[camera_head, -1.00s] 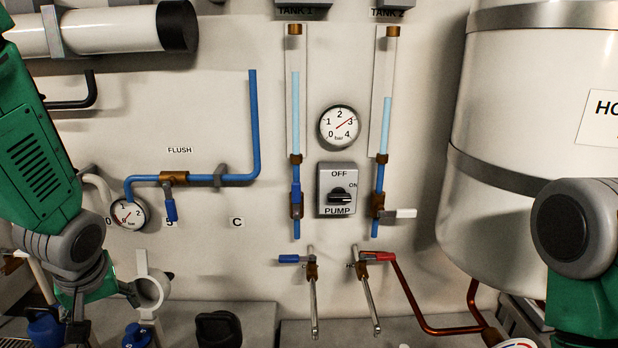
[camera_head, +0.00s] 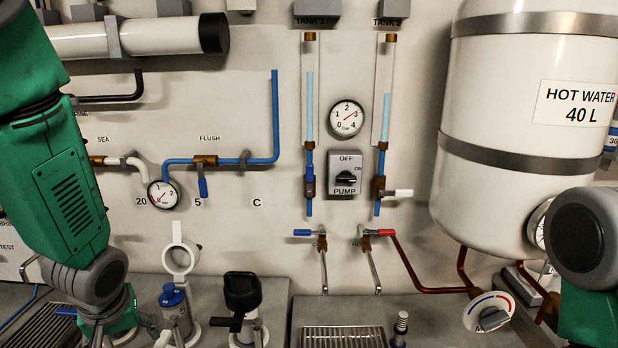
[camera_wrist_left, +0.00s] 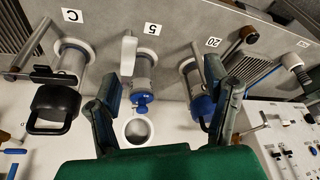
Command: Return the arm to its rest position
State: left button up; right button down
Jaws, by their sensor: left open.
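My left arm (camera_head: 65,190), green and grey, comes in from the left in the head view and hangs down in front of the filter housings. My left gripper shows best in the left wrist view (camera_wrist_left: 165,100), its two dark fingers wide apart with nothing held between them. A housing with a blue part (camera_wrist_left: 143,98) shows beyond the gap, by the label 5. In the head view the gripper is mostly cut off at the bottom left. My right arm (camera_head: 585,245) shows only in part at the right edge; its gripper is out of frame.
A black-capped housing (camera_head: 243,292), a blue-capped one (camera_head: 172,298) and a white ring bracket (camera_head: 180,262) stand near the left arm. Pipes, gauges and the pump switch (camera_head: 345,174) cover the wall. The hot water tank (camera_head: 520,190) is on the right.

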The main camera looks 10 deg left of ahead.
pick_arm(q)
jog(key=s+d+f+m+b, duration=0.2)
jog(key=s+d+f+b, duration=0.1)
jog(key=s+f, duration=0.4)
jog(key=s+d+f+m+g+h+b, duration=0.1)
jog(key=s+d+f+m+b, duration=0.1)
jog(key=s+f, duration=0.6)
jog(key=s+d+f+m+g+h+b, duration=0.1)
jog(key=s+d+f+m+b, duration=0.2)
jog(key=f, duration=1.4)
jog(key=s+b, duration=0.2)
jog(key=s, duration=0.2)
jog(key=shift+s+d, duration=0.15)
jog(key=shift+d, duration=0.2)
jog(key=shift+a, duration=0.2)
jog(key=shift+f, duration=0.15)
jog(key=shift+d, duration=0.1)
